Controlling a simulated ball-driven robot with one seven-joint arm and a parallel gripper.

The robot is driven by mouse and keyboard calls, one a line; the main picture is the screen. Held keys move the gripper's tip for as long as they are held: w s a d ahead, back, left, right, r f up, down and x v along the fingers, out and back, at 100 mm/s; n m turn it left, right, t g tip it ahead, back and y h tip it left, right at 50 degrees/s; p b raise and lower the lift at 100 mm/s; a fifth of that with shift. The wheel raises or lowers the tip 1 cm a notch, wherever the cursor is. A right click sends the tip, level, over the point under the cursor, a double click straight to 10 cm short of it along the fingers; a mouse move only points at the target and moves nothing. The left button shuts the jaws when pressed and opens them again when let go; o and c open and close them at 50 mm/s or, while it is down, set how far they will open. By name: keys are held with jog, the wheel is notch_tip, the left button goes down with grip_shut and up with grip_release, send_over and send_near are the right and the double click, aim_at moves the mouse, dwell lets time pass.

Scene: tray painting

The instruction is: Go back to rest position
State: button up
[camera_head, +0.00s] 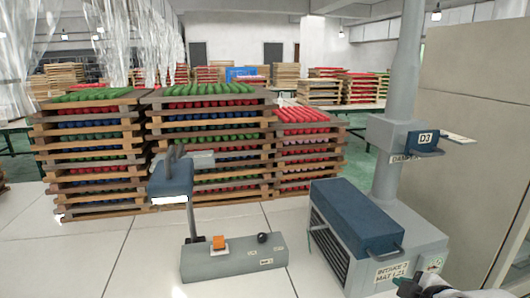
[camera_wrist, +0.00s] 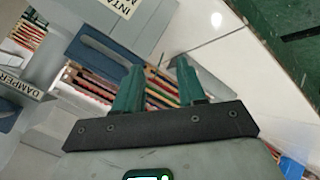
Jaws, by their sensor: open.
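My gripper (camera_head: 408,288) shows only partly at the bottom right of the head view, just below the intake box. In the wrist view my gripper (camera_wrist: 160,78) has two teal fingers standing apart with nothing held between them. The grey intake box (camera_head: 362,268) has a blue lid (camera_head: 356,214) with a handle on its right side. In the wrist view a blue part with a handle (camera_wrist: 98,52) lies beyond the left finger. Coloured striped rows (camera_wrist: 160,88) show behind and between the fingers, clear of them.
A grey column (camera_head: 403,75) rises behind the box, bearing a damper box with a blue D3 plate (camera_head: 422,140). A grey control base (camera_head: 235,261) with an orange button and blue-headed lever stands left. Stacked wooden trays (camera_head: 90,150) fill the back. A beige panel (camera_head: 475,130) stands right.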

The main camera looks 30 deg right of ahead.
jog(key=s+a+f+m+g+y, duration=0.1)
jog(key=s+a+f+m+g, duration=0.15)
jog(key=a+f, duration=0.4)
jog(key=s+a+f+m+g+y, duration=0.1)
jog(key=s+a+f+g+y, duration=0.1)
jog(key=s+a+f, duration=0.4)
jog(key=s+a+f+m+g, duration=0.3)
jog(key=s+a+f, duration=0.1)
jog(key=s+f, duration=0.4)
jog(key=shift+s+a+g, duration=0.25)
jog(key=shift+s+g, duration=0.1)
jog(key=shift+s, duration=0.1)
jog(key=shift+r, duration=0.1)
dwell(0.3)
